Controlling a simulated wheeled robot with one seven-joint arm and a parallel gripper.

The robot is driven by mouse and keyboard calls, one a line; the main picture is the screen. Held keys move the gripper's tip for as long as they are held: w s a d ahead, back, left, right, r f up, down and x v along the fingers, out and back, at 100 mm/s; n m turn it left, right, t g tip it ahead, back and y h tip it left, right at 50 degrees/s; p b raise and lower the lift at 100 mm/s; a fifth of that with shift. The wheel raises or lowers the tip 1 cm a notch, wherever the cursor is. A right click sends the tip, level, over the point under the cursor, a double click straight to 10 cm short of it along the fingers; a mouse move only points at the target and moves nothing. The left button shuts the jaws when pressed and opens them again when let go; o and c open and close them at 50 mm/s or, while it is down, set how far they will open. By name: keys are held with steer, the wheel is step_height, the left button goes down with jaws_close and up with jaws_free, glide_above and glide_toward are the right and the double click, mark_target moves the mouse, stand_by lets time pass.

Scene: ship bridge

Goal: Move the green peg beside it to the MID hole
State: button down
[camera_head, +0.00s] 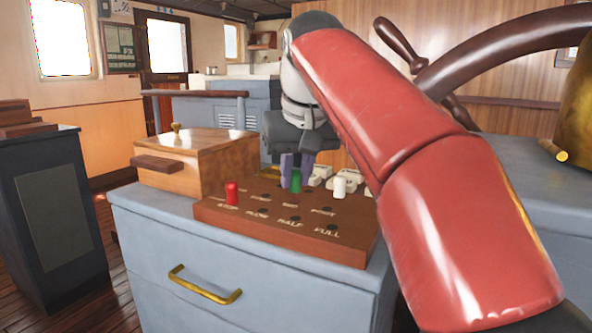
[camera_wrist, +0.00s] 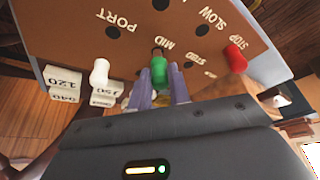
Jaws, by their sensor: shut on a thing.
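My gripper (camera_head: 296,166) is shut on the green peg (camera_head: 295,181), with its fingers on both sides of the peg's upper part. The wrist view shows the green peg (camera_wrist: 159,71) between the two fingertips (camera_wrist: 160,88). The peg's lower end is at the dark MID hole (camera_wrist: 157,51), beside the MID label. I cannot tell whether its tip is inside the hole or just above it. The brown peg board (camera_head: 300,238) lies on a grey cabinet.
Empty holes sit near PORT (camera_wrist: 113,32) and along the board's front row. White numbered blocks (camera_wrist: 63,83) stand behind the board. A wooden box (camera_head: 205,160) with a brass knob is at left. A ship's wheel (camera_head: 480,50) is at upper right.

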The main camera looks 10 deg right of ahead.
steer(key=shift+f, duration=0.6)
stand_by(0.3)
steer(key=c, duration=1.2)
jaws_free()
steer(key=shift+c, duration=0.2)
step_height(320, 180, up, 3)
steer(key=shift+f+p, duration=0.1)
steer(key=shift+p, duration=1.15)
steer(key=shift+r, duration=2.1)
